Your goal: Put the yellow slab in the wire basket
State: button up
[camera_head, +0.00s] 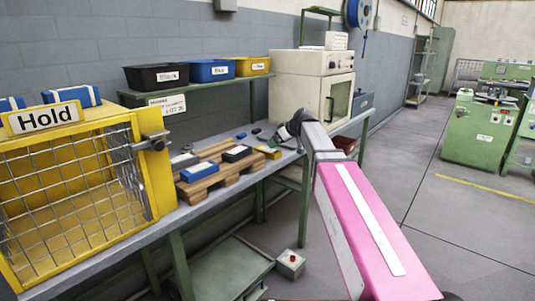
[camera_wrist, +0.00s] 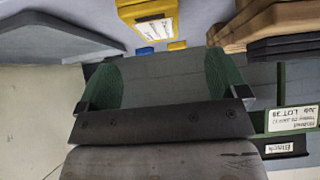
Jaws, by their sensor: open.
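The yellow slab (camera_head: 269,152) lies on the workbench at the right end of the wooden pallet, near my gripper. In the wrist view a yellow block with a white label (camera_wrist: 140,14), apparently this slab, shows at the top, beyond the fingertips. The wire basket (camera_head: 75,195) seems to be the yellow-framed mesh cage with a "Hold" sign, at the left of the bench. My gripper (camera_wrist: 165,82) is open, with its two green-padded fingers apart and nothing between them. In the head view its fingertips are hard to make out beside the dark wrist.
A wooden pallet (camera_head: 222,178) between cage and slab bears a blue slab (camera_head: 200,171) and a black slab (camera_head: 237,153). Black, blue and yellow bins (camera_head: 210,70) stand on the shelf behind. A cream oven (camera_head: 314,86) stands behind my arm. Small parts lie behind the pallet.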

aim_at(268, 149)
jog(key=x, duration=0.9)
jog(key=shift+w+d+r, duration=0.1)
jog(key=shift+w+r, duration=0.05)
jog(key=c, duration=1.2)
jog(key=shift+r, duration=0.1)
jog(key=shift+c, duration=0.2)
